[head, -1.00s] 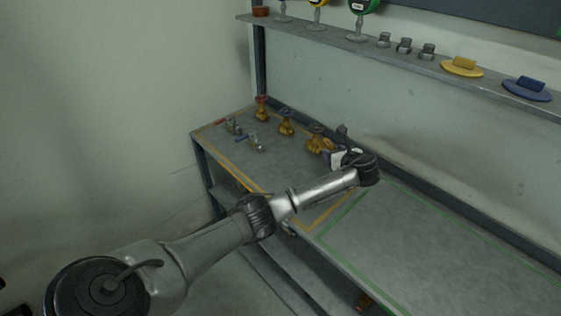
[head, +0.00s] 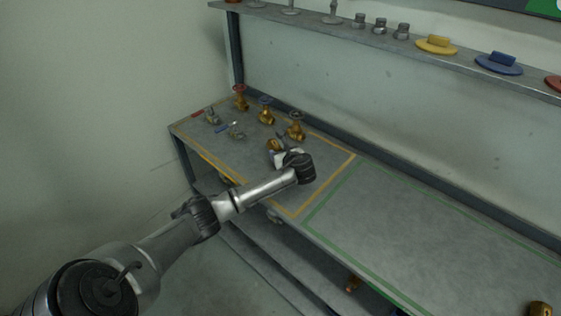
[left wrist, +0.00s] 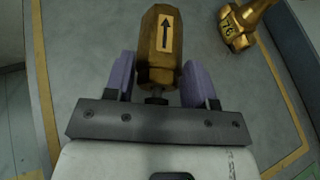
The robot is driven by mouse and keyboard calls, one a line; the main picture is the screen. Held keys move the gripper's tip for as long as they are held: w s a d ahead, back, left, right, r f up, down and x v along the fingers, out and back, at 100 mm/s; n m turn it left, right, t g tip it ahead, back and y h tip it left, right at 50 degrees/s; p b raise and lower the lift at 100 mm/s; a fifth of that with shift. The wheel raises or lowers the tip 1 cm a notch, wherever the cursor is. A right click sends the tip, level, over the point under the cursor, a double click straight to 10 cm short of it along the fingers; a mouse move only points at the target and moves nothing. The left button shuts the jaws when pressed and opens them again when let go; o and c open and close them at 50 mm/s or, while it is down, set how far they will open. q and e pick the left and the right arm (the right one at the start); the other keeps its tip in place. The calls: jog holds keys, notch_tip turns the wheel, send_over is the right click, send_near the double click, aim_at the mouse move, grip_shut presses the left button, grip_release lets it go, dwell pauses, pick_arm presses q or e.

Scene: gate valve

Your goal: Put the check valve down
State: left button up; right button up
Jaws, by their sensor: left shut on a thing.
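The brass check valve (left wrist: 159,32), with a black arrow on a pale label, sits between the purple fingers of my left gripper (left wrist: 157,78) in the left wrist view. The gripper is shut on it. In the head view the check valve (head: 273,144) shows small at the tip of my left gripper (head: 279,150), over the yellow-outlined area (head: 225,153) of the bench. I cannot tell whether the valve touches the bench top. My right gripper is not in view.
Lever valves (head: 212,116) (head: 236,132) lie to the left. The green-outlined area (head: 430,235) is mostly clear. A shelf (head: 400,50) runs above.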

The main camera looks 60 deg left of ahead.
pick_arm(q)
notch_tip(320, 180, down, 4)
jog(key=shift+r+b, duration=0.25)
jog(key=shift+b, duration=0.15)
jog(key=o, duration=1.2)
jog(key=shift+f, duration=0.1)
jog(key=p+v, duration=0.2)
jog(key=v, duration=1)
